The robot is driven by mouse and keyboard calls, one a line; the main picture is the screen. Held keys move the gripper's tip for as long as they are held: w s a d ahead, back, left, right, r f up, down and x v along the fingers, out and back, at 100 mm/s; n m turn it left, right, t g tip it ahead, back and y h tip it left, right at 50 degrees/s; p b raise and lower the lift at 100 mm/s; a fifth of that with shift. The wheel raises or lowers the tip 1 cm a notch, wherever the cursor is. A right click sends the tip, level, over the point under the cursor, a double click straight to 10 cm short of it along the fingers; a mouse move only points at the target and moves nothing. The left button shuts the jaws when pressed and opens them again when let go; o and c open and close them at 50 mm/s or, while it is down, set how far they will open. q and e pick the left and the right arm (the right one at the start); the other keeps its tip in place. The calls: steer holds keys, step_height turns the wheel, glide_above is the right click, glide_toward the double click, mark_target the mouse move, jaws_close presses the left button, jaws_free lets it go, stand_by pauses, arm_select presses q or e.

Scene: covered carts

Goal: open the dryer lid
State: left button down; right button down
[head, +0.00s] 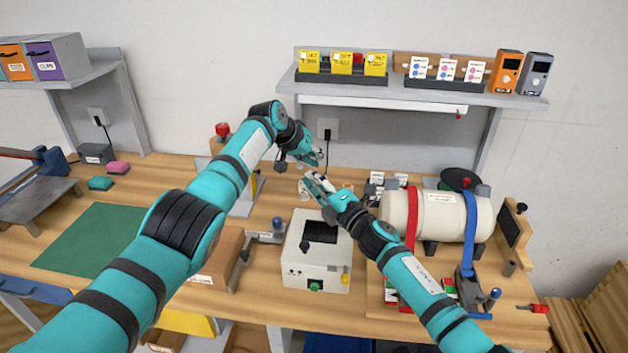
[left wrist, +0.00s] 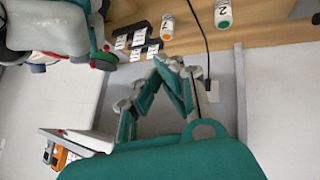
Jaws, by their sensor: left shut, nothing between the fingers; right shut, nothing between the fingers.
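A white box-shaped device (head: 317,252) with a dark square window on top, a green button and a yellow part on its front stands mid-bench; it looks like the dryer, though I cannot read its label. Its top looks closed. My left gripper (head: 318,158) is shut and empty, in the air behind and above the device. The left wrist view shows its fingertips meeting (left wrist: 170,62). My right gripper (head: 308,181) is shut and empty, just below the left one in the picture, above the device's back edge. Neither gripper appears to touch the device.
A cream tank (head: 440,215) with red and blue straps stands at right. A green mat (head: 92,240) lies at left. A wall shelf (head: 410,95) with boxes and meters hangs behind. A cable runs down from a wall socket (head: 327,128) near the grippers.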

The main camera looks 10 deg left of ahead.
stand_by(0.7)
arm_select(q)
steer(key=c, duration=1.1)
jaws_free()
steer(key=shift+c, duration=0.2)
